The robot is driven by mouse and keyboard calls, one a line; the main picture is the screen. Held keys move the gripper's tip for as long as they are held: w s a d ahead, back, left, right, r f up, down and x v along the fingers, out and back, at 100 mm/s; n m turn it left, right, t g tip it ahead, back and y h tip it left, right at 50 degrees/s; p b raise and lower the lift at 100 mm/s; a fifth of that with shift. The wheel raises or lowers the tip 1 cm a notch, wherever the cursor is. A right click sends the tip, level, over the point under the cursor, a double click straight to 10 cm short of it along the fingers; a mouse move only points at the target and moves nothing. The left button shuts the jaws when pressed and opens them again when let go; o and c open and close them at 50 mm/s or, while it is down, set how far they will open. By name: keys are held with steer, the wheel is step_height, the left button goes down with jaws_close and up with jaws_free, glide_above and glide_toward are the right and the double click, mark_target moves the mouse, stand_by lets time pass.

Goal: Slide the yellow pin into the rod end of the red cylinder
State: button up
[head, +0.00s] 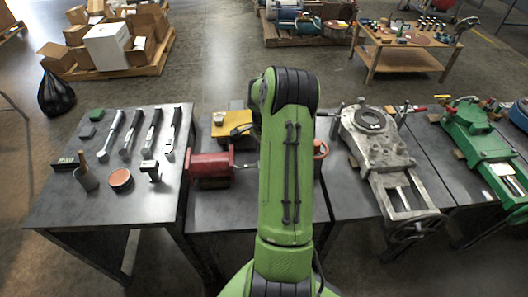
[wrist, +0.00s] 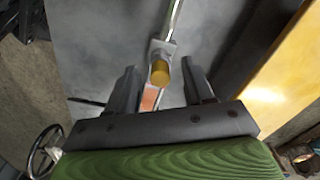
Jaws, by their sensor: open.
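The red cylinder (head: 211,168) lies on the middle bench in the head view, its rod pointing right and passing behind my arm. In the wrist view a shiny rod (wrist: 173,18) comes down from the top to a grey rod end (wrist: 160,48). The yellow pin (wrist: 160,73) shows at the rod end, its round end towards the camera; how deep it sits I cannot tell. My gripper (wrist: 159,80) is open, with one finger on each side of the pin and a visible gap to each. My arm hides the gripper in the head view.
A yellow plate-like object (head: 232,123) lies behind the cylinder. An orange piece (wrist: 150,97) shows below the pin. The left bench (head: 62,208) holds several tools. A grey machine vise-like assembly (head: 378,140) and a green one (head: 480,140) stand to the right.

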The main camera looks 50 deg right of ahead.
step_height(320, 180, up, 16)
steer(key=p, duration=0.5)
steer(key=shift+f, duration=0.15)
steer(key=w+a+r+n+t+h+p, duration=0.15)
steer(key=a+r+n+p, duration=0.35)
steer(key=a+r+n, duration=0.85)
steer(key=s+a+r+n+t+p, duration=0.2)
steer(key=s+a+r+n, duration=0.2)
steer(key=s+a, duration=0.3)
steer(key=s+a+r+n+t+y+p, duration=0.1)
steer(key=s+a+r+n, duration=0.3)
steer(key=a, duration=1)
steer(key=s+n+t+p, duration=0.1)
steer(key=s, duration=0.2)
